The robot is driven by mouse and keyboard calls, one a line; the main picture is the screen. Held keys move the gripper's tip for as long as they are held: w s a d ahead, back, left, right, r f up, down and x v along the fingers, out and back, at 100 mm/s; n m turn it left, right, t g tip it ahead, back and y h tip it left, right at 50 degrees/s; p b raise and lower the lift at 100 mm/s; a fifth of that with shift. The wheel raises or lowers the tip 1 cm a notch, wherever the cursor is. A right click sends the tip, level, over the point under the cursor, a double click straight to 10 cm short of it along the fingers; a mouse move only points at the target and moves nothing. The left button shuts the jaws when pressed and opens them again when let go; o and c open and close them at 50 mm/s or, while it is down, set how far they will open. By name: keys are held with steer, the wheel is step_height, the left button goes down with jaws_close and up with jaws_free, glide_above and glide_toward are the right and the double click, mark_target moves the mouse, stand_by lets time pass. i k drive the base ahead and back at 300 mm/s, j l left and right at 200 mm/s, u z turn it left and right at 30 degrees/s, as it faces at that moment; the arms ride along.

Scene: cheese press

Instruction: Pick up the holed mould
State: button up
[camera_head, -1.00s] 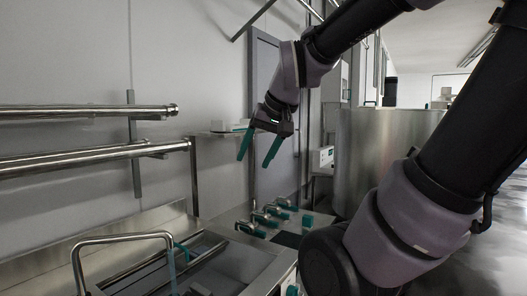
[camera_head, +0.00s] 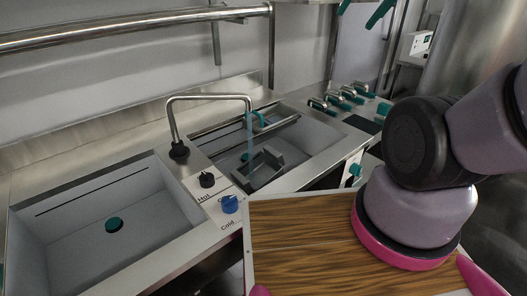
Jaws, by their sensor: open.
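My gripper (camera_head: 362,8) shows only as two teal fingertips at the top edge of the view. They are spread apart with nothing visible between them. The rest of the gripper is cut off. No object can be clearly recognised as the holed mould. A grey, angular object (camera_head: 262,166) lies in the right sink basin, below and to the left of my gripper. It is too small to tell whether it has holes.
A steel counter holds an empty left basin (camera_head: 75,235) and a right basin (camera_head: 312,138). A bent tap (camera_head: 210,97) stands between them, with a black knob (camera_head: 207,180) and a blue knob (camera_head: 229,204) in front. Several teal-ended handles (camera_head: 340,97) stand at the right. A wall rail (camera_head: 130,28) runs above.

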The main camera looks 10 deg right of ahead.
mark_target(261, 170)
steer(key=l+u, duration=0.4)
steer(key=k+l+u, duration=0.1)
steer(key=l+u, duration=0.25)
steer(key=k+l+u, duration=0.15)
steer(key=l+u, duration=0.25)
